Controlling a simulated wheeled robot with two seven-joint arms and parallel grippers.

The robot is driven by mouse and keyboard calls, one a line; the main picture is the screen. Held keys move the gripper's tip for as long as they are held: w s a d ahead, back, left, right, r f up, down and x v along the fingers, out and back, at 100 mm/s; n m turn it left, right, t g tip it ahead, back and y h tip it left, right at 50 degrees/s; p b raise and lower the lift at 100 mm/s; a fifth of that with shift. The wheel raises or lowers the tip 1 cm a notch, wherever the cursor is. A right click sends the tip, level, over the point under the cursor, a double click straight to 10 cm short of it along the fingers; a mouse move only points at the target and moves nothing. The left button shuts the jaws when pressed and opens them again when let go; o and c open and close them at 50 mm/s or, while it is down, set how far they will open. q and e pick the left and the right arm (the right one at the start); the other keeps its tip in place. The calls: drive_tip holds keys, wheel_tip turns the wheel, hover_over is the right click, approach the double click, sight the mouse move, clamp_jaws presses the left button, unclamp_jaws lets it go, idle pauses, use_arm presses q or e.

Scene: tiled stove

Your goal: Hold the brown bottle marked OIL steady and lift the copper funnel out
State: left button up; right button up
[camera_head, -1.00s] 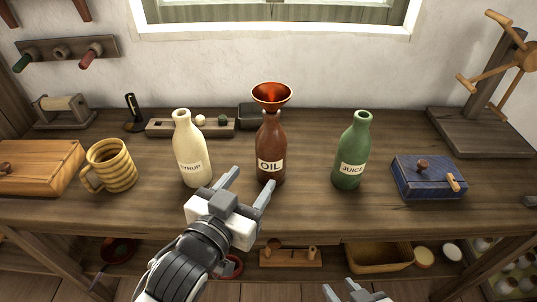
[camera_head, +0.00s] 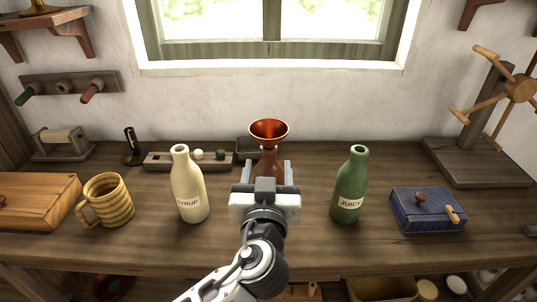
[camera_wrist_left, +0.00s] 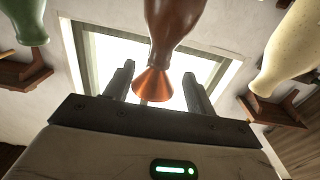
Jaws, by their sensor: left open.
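The brown bottle (camera_head: 268,164) stands upright on the workbench, its lower part and label hidden behind my left gripper (camera_head: 268,167). The copper funnel (camera_head: 269,130) sits in its mouth with the wide cone up. My left gripper is open, with one finger on each side of the bottle as seen from the head; I cannot tell whether either touches it. In the left wrist view the scene is upside down: the bottle (camera_wrist_left: 173,25) hangs from the top and the funnel (camera_wrist_left: 153,86) shows between the fingers (camera_wrist_left: 158,82). My right gripper is out of view.
A striped mug (camera_head: 108,201) and a blue box (camera_head: 427,210) stand farther out. A low wooden rack (camera_head: 170,162) lies behind.

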sight(268, 156)
use_arm(q)
drive_tip(key=w, duration=0.6)
drive_tip(key=shift+w+d, duration=0.15)
drive_tip(key=shift+w, duration=0.15)
clamp_jaws()
